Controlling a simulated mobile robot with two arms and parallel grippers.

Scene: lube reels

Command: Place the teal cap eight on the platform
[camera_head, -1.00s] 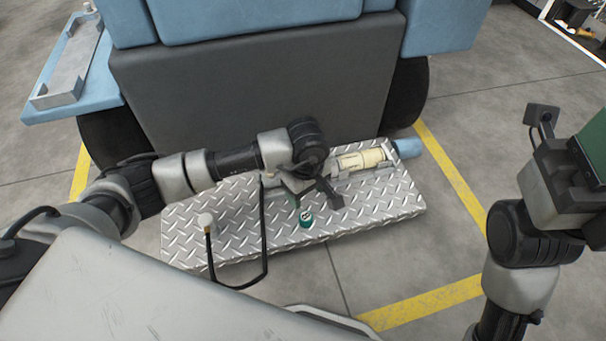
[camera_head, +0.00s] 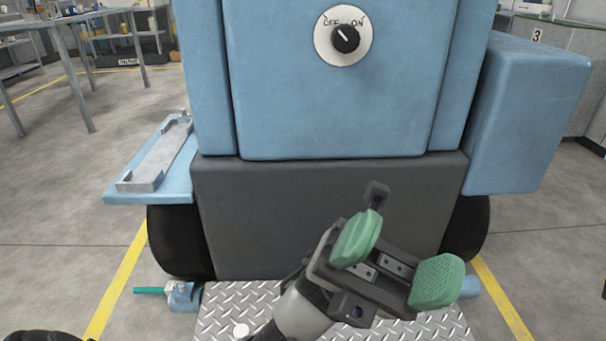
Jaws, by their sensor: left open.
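My left gripper (camera_head: 396,260) is raised in the middle of the camera_head view, in front of the machine's dark lower panel. Its two green-padded fingers are spread wide and nothing shows between them. The silver diamond-plate platform (camera_head: 240,298) lies below it at the bottom edge, partly covered by my arm and cut off by the frame. The teal cap eight does not show now; it is hidden or below the frame. My right gripper is not in view.
The blue machine (camera_head: 330,110) with an OFF/ON knob (camera_head: 345,38) stands behind the platform. A grey tray (camera_head: 158,158) sits on its left blue shelf (camera_head: 130,193). A blue bracket with a teal rod (camera_head: 150,290) is left of the platform. Yellow floor lines flank the machine.

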